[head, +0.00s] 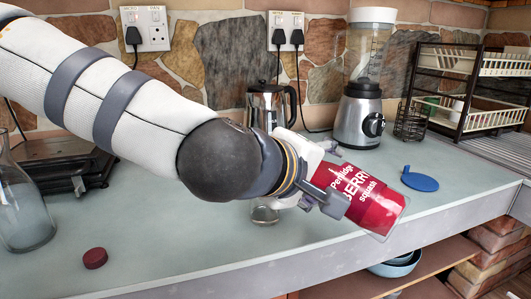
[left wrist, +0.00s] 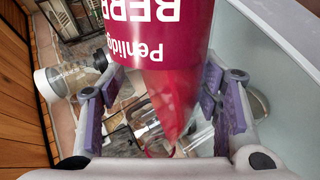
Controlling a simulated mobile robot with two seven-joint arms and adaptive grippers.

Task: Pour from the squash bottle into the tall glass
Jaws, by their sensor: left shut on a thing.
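The squash bottle (head: 376,205), red with a "Berry squash" label, is in my left gripper (head: 325,193), which is shut on its body above the counter. It is strongly tilted, base toward the lower right; its neck is hidden behind the gripper in the head view. The left wrist view shows its label upside down and red squash (left wrist: 170,95) in its tapering neck. A small part of a clear glass (head: 265,214), probably the tall glass, shows on the counter below my arm; the rest is hidden. I cannot tell whether squash is flowing. My right gripper is not in view.
A metal pot (head: 268,105), a blender (head: 358,118) and a dish rack (head: 485,120) stand behind.

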